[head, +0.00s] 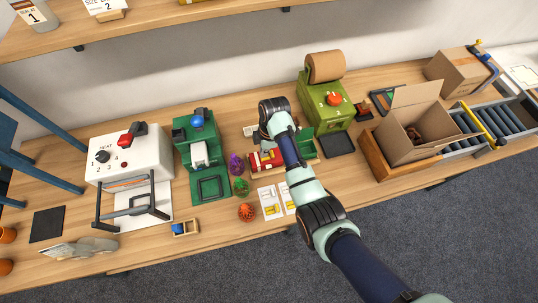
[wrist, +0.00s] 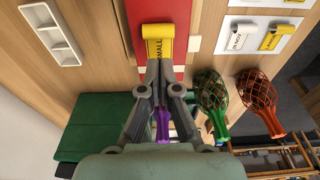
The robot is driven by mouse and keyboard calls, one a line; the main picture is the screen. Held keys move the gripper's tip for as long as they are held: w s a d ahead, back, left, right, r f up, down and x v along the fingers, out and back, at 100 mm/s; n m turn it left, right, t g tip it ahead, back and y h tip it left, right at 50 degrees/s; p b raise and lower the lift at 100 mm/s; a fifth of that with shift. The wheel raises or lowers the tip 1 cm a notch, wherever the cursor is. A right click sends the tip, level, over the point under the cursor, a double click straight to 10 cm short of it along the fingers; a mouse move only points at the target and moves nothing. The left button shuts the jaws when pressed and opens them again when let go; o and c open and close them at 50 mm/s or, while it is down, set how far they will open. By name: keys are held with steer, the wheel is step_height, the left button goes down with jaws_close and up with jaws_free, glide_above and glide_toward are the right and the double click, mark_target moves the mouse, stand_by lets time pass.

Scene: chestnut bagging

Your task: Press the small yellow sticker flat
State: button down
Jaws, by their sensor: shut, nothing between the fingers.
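The small yellow sticker (wrist: 158,42), marked "SMALL", lies on a red surface (wrist: 170,10) at the top middle of the wrist view.
Purple, green (head: 241,187) and orange (head: 246,212) netted bags stand left of the red item. White label sheets (head: 269,203) lie in front. A green machine (head: 198,150) stands left and an olive one (head: 327,102) right. A carton (head: 408,135) is farther right.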

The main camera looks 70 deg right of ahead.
steer(key=shift+f+b, duration=0.45)
steer(key=shift+f, duration=0.7)
stand_by(2.3)
steer(key=shift+r, duration=0.1)
step_height(320, 180, up, 7)
steer(key=p, duration=0.7)
stand_by(0.5)
